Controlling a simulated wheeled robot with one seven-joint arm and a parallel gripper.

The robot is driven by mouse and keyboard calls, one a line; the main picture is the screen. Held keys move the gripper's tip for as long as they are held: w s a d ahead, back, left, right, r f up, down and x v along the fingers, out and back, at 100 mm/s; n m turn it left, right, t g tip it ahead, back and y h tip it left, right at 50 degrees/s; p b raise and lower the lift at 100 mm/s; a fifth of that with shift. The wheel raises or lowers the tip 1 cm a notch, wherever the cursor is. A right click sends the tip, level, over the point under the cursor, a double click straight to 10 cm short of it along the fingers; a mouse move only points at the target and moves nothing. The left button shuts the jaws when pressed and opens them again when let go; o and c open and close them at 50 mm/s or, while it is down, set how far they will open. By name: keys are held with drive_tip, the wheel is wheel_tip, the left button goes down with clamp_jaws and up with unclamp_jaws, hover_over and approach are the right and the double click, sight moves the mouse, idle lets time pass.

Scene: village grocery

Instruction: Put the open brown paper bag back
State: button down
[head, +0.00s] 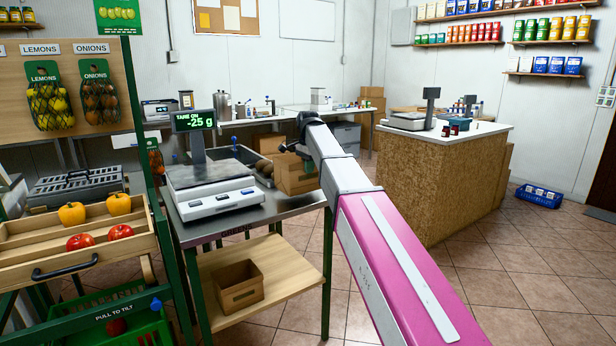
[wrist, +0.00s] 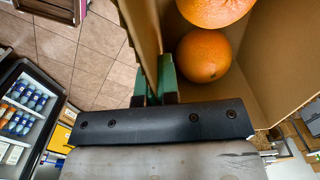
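A boxy, open-topped brown paper bag (head: 297,177) is at the right end of the metal table, beside the scale. In the wrist view the bag (wrist: 262,72) has two oranges (wrist: 205,56) inside it. My gripper (head: 299,150) is at the bag's upper edge. In the wrist view the green fingers of my gripper (wrist: 155,88) are closed on one wall of the bag, one finger on each side. I cannot tell whether the bag's bottom touches the table. A second open brown container (head: 238,288) stands on the wooden lower shelf.
The scale (head: 215,190) is empty and its display (head: 194,121) reads -25 g. A dark tray and brown round produce (head: 264,166) lie behind it. A produce rack (head: 80,235) stands at left, a counter (head: 440,180) at right. A blue basket (head: 539,196) is on the floor.

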drive_tip(key=shift+f, duration=1.6)
drive_tip(key=c, duration=1.4)
unclamp_jaws()
drive_tip(key=shift+o, duration=0.2)
wheel_tip(320, 180, up, 12)
drive_tip(key=shift+r, duration=0.15)
